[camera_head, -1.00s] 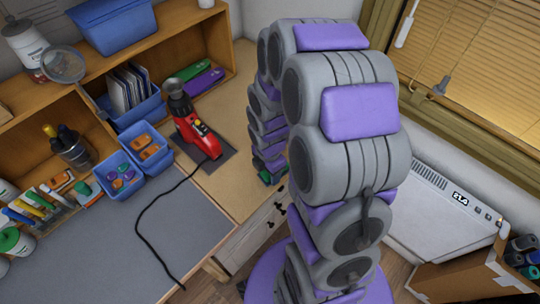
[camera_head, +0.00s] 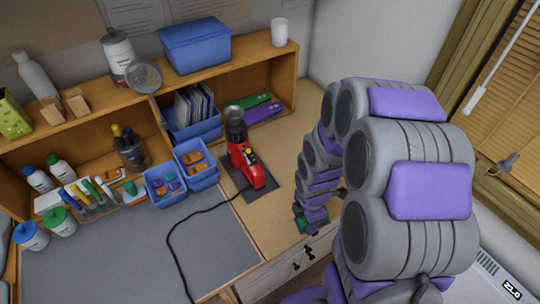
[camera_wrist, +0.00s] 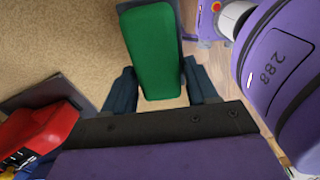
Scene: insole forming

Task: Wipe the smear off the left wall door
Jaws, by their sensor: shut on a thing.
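My gripper (camera_wrist: 158,72) is shut on a green block (camera_wrist: 153,38), which lies between its two dark fingers in the wrist view. In the head view my gripper (camera_head: 311,222) hangs at the front right edge of the desk, above the drawer fronts. Only a small green part of the block shows there. My own arm covers much of the right side. I see no wall door and no smear in either view.
The desk (camera_head: 115,265) bears a red tool (camera_head: 243,165) with a black cable, blue bins (camera_head: 198,180) and several bottles and pens. A wooden shelf (camera_head: 285,85) stands behind. A window blind (camera_head: 510,120) is at the right.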

